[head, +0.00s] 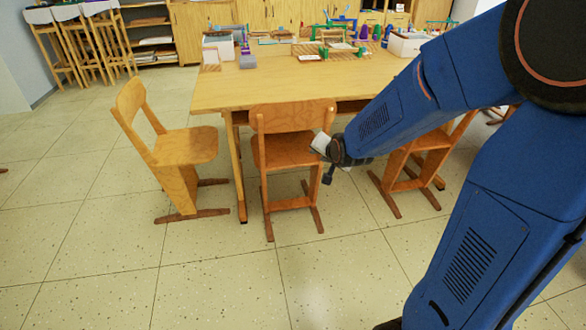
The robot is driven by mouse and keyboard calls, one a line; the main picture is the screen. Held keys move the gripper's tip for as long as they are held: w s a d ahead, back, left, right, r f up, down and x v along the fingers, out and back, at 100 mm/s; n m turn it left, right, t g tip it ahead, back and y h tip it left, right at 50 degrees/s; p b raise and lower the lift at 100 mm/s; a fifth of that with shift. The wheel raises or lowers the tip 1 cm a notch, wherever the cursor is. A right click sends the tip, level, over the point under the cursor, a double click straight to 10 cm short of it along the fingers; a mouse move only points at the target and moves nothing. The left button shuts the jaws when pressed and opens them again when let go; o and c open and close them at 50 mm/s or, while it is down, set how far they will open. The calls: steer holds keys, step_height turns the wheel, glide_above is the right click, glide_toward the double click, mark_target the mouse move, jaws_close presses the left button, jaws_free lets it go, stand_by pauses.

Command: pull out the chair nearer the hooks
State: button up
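Three wooden chairs stand at the wooden table (215,95). One chair (185,148) is at its left end, turned side-on. One chair (291,118) is at the near long side with its backrest toward me and its seat partly under the tabletop. Another chair (432,142) is to its right, partly hidden by my blue arm. My gripper (324,161) is just right of the middle chair's seat in the picture, below its backrest; contact cannot be told. Its fingers are too small and turned to read. I see no hooks in this view.
Boxes (218,46), a drying rack (335,48) and colored bottles stand on the table. Tall stools (80,40), shelves (150,35) and wooden cabinets (202,30) line the back. The tiled floor (190,280) in front of the chairs is clear.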

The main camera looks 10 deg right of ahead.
steer(key=w+a+f+m+t, duration=0.1)
steer(key=w+f+m+t, duration=0.15)
steer(key=w+f, duration=0.4)
steer(key=m+t, duration=0.5)
steer(key=m, duration=0.3)
glide_toward(293, 166)
steer(key=shift+n+h, duration=0.25)
steer(key=shift+h, duration=0.05)
steer(key=w, duration=1.2)
steer(key=shift+w+a+f, duration=0.2)
steer(key=shift+w+f, duration=0.05)
steer(key=shift+w, duration=0.15)
jaws_close()
steer(key=shift+r, duration=0.35)
